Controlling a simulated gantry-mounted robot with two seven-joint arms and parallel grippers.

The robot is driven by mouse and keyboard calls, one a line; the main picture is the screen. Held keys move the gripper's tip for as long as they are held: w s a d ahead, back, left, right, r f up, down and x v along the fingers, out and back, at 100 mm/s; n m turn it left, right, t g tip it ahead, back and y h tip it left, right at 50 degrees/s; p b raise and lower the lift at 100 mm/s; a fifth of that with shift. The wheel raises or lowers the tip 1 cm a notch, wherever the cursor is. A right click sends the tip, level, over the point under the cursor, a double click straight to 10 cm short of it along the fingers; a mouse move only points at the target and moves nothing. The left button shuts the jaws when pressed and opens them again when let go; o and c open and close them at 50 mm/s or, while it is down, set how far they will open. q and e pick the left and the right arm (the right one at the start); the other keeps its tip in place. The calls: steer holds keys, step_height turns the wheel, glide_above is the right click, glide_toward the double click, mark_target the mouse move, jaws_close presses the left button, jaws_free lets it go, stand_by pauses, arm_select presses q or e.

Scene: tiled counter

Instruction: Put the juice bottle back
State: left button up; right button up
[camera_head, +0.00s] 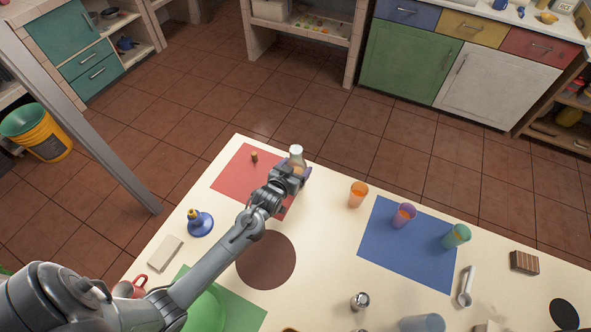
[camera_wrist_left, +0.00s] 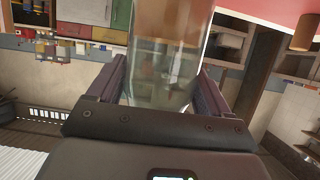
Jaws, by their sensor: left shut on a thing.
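The juice bottle (camera_head: 297,153) is a clear bottle with a pale top at the far edge of the white table, by the right side of the red mat (camera_head: 232,178). My left gripper (camera_head: 290,172) is shut on it and hides its lower part. In the left wrist view the clear bottle (camera_wrist_left: 166,62) stands between the two fingers, with a brownish band in its upper part in the picture. I cannot tell whether its base touches the table. A small brown cork (camera_head: 254,156) stands on the red mat. My right gripper is not in view.
An orange cup (camera_head: 357,196) stands right of the bottle. A purple cup (camera_head: 403,215) and a teal cup (camera_head: 456,236) are on the blue mat (camera_head: 400,255). A blue funnel-like object (camera_head: 200,224) stands left. A brown round mat (camera_head: 266,262) lies bare.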

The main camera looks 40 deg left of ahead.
arm_select(q)
steer(key=shift+w+f, duration=0.1)
steer(key=shift+f, duration=0.2)
steer(key=shift+f, duration=0.15)
steer(key=o, duration=1.3)
steer(key=shift+f, duration=0.1)
steer(key=shift+c, duration=0.2)
